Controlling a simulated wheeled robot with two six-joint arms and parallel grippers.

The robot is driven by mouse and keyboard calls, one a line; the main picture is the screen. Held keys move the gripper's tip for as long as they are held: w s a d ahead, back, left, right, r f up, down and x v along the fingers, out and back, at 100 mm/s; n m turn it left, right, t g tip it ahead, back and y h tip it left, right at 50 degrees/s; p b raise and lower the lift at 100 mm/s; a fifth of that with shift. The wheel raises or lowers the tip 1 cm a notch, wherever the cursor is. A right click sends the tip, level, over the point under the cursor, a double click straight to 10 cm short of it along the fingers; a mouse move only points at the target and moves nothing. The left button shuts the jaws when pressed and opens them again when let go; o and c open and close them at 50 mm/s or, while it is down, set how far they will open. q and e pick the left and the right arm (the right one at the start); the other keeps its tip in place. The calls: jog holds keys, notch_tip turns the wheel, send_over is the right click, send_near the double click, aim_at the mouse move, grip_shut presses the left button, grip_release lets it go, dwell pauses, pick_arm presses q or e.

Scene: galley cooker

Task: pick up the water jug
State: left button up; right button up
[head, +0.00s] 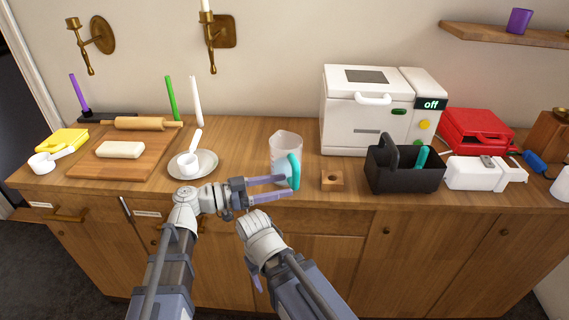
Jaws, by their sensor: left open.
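The water jug (283,146) is clear and upright, with a teal handle (295,170) on its right side toward me. It stands near the front edge of the wooden counter. My left gripper (287,187) is open, its fingers pointing right, with the tips at the lower part of the handle. I cannot tell whether they touch it or how the handle lies between them. My right arm is below, in front of the cabinets; its wrist hides most of its gripper (258,284), and its jaws cannot be made out.
Close on the right are a wooden block (332,180) and a black caddy (402,180). A white appliance (366,125) stands behind.

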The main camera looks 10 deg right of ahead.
pick_arm(q)
jog(key=shift+w+d, duration=0.2)
jog(key=shift+d, duration=1.8)
jog(key=shift+w+d, duration=0.15)
jog(key=shift+d, duration=1.8)
jog(key=shift+c, duration=0.3)
grip_shut()
